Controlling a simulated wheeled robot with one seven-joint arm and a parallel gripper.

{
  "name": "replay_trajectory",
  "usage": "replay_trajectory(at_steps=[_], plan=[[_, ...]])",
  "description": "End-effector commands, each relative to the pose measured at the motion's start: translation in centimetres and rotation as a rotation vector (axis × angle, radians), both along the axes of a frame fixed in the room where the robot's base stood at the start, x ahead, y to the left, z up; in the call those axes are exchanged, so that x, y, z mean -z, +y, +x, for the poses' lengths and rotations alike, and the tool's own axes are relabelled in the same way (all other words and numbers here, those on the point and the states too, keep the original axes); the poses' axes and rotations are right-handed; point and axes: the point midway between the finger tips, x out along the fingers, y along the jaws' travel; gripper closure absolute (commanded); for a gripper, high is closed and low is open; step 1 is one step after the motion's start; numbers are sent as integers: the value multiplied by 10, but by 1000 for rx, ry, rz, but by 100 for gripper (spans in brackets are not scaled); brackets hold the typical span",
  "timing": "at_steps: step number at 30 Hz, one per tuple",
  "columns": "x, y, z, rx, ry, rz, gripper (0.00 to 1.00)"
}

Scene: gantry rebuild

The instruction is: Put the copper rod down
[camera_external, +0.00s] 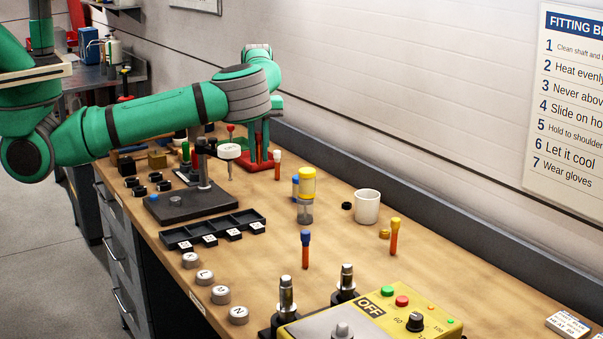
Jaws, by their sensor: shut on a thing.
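My green arm reaches in from the left over the bench, and its grey-banded wrist is above the far part of the bench. Slim orange-red rods stand upright on the bench: one with a blue top (306,250), one with a yellow top (394,238) and one with a pale top (277,166). I cannot tell whether any of these is the copper rod.

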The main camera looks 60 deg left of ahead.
Motion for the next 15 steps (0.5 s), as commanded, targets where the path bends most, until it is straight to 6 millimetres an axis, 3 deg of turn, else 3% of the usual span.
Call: replay_trajectory(at_steps=[3, 15], plan=[[-5, -39, -19, 43, -1, -1, 100], [-17, -145, -103, 180, 0, 0, 100]])
